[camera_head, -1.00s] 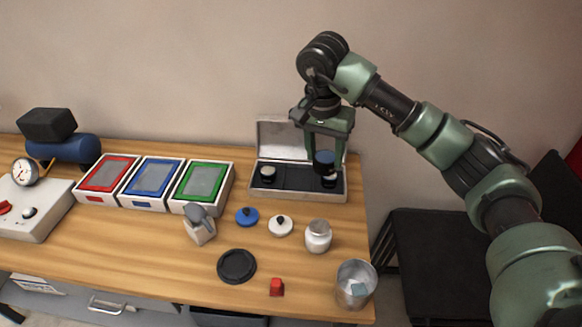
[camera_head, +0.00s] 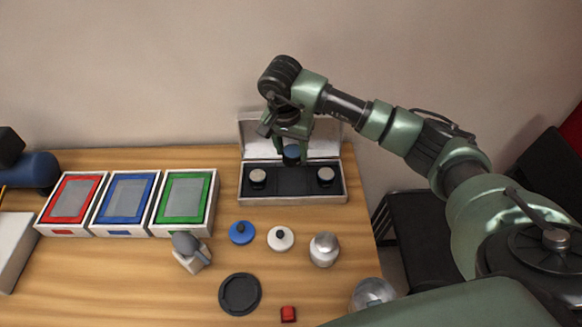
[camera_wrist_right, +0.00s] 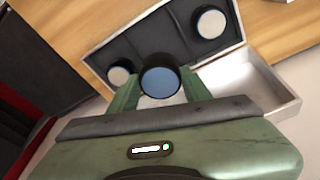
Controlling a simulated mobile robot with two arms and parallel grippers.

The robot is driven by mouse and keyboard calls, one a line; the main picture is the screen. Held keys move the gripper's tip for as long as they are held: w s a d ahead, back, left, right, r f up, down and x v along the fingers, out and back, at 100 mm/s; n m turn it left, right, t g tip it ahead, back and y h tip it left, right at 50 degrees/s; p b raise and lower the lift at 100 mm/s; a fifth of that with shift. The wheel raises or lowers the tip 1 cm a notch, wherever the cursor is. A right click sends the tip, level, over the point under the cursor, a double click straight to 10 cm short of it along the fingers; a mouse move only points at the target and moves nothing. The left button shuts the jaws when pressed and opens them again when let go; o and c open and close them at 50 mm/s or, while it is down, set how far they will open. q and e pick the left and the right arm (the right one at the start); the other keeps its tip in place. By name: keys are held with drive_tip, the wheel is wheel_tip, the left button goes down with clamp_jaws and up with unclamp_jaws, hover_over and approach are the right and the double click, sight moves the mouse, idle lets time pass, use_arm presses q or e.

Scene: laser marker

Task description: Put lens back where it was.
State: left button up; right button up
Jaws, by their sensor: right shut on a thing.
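The lens (camera_head: 291,153) is a short dark cylinder with a bluish glass face. My right gripper (camera_head: 290,146) is shut on it and holds it above the open lens case (camera_head: 246,194). The lens also shows in the right wrist view (camera_wrist_right: 160,82), between the fingers. The case has a dark lining and a raised lid at the back. Two other lenses sit in it, one at the left (camera_head: 257,178) and one at the right (camera_head: 326,176). The middle of the lining between them looks empty. My left gripper is not in view.
Red (camera_head: 72,198), blue (camera_head: 125,198) and green (camera_head: 184,197) framed trays stand left of the case. In front lie a blue lid (camera_head: 241,232), a white lid (camera_head: 281,238), a metal jar (camera_head: 324,249), a black disc (camera_head: 240,293) and a red block (camera_head: 288,314).

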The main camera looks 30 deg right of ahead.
sight(291, 162)
wheel_tip(291, 162, down, 5)
drive_tip(key=shift+w+f+p, duration=0.1)
drive_tip(key=shift+p, duration=0.4)
wheel_tip(291, 162, down, 3)
drive_tip(key=shift+f+p, duration=0.2)
drive_tip(key=shift+p, duration=0.35)
drive_tip(key=shift+f, duration=0.45)
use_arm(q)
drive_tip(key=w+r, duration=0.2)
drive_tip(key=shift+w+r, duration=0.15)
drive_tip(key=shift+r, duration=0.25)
use_arm(e)
drive_tip(key=shift+f, duration=0.1)
drive_tip(key=o, duration=1.5)
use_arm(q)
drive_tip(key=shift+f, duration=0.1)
